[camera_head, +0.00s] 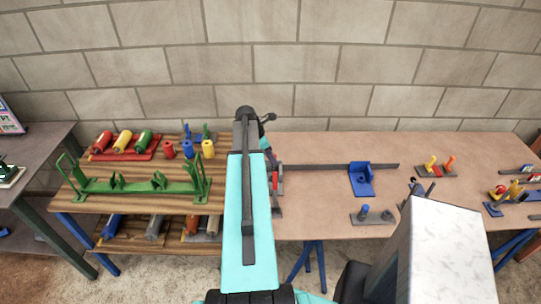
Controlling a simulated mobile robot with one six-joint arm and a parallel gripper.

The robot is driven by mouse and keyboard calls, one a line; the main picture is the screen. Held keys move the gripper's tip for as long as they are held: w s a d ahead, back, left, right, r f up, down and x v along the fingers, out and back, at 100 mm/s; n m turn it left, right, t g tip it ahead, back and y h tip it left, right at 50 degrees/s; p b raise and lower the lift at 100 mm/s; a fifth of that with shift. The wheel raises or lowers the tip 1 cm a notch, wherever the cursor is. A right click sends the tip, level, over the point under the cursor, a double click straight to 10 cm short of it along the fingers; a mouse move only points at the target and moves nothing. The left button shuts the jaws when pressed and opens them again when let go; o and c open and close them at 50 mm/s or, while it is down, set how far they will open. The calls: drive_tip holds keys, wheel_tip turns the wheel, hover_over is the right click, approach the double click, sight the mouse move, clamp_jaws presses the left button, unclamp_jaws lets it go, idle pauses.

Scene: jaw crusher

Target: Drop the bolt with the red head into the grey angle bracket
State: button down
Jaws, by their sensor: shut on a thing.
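My gripper (272,168) is at the left part of the brown table, largely hidden behind my own turquoise arm. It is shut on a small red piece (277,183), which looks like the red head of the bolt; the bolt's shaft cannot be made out. Just below it a dark grey piece (276,208) shows at the arm's right edge, partly covered. It may be the grey angle bracket, but its shape is too small and hidden to tell. Whether the red piece touches it cannot be told.
A long dark grey bar (325,167) runs right from the gripper, past a blue bracket (361,181). Coloured fixtures (436,167) stand farther right. A green rack (135,187) stands on the left wooden bench.

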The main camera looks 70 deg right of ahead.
drive_tip(key=shift+f+b, duration=1.75)
drive_tip(key=shift+f, duration=2.75)
idle(1.0)
drive_tip(key=c, duration=1.4)
unclamp_jaws()
drive_tip(key=shift+b+v, duration=1.9)
drive_tip(key=shift+v, duration=5)
